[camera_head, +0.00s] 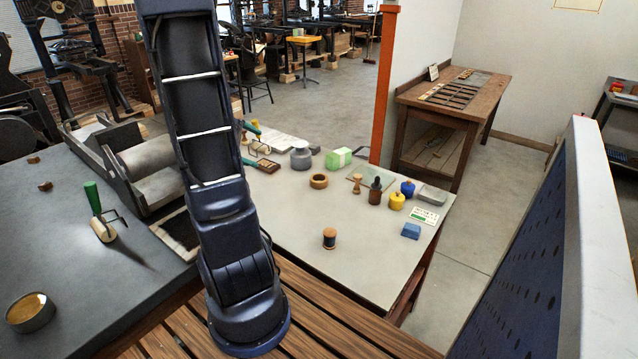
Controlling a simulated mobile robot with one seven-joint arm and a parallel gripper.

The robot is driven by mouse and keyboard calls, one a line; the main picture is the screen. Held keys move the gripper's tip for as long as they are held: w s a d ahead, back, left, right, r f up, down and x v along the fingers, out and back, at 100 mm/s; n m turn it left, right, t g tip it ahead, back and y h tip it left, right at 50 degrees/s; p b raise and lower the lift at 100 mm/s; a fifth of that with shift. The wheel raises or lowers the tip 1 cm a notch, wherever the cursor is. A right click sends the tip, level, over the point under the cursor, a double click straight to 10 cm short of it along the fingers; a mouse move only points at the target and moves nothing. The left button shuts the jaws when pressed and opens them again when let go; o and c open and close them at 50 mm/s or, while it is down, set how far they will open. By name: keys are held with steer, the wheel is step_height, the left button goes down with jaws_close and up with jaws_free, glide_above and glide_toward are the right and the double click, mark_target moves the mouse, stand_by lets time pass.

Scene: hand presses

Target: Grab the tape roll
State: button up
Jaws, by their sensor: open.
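The tape roll (319,181) appears to be the small tan-brown ring lying flat on the pale grey table (290,215), near its middle. Its open centre faces up. A grey pot stands behind it and a small wooden-handled piece stands to its right. My arm rises from the wooden slats at the bottom and leaves the picture at the top. My gripper is outside this view, and nothing is seen touching the roll.
A dark spool (329,238) stands in front of the roll. An orange post (384,90) rises behind. The table's front middle is mostly clear.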

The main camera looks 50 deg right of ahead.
steer(key=d+f+n+h, duration=0.3)
steer(key=d+f+n, duration=0.3)
steer(key=d+f, duration=0.6)
steer(key=n+t, duration=0.1)
steer(key=n, duration=0.4)
glide_toward(324, 178)
steer(key=shift+h, duration=0.4)
steer(key=shift+f+x, duration=0.2)
steer(key=shift+x, duration=1.05)
steer(key=shift+f+x, duration=0.15)
steer(key=shift+x, duration=1.05)
steer(key=shift+f+x, duration=0.2)
steer(key=shift+x, duration=1.05)
steer(key=shift+w+a, duration=0.1)
steer(key=shift+a, duration=0.15)
steer(key=c, duration=1.1)
steer(key=shift+r, duration=0.1)
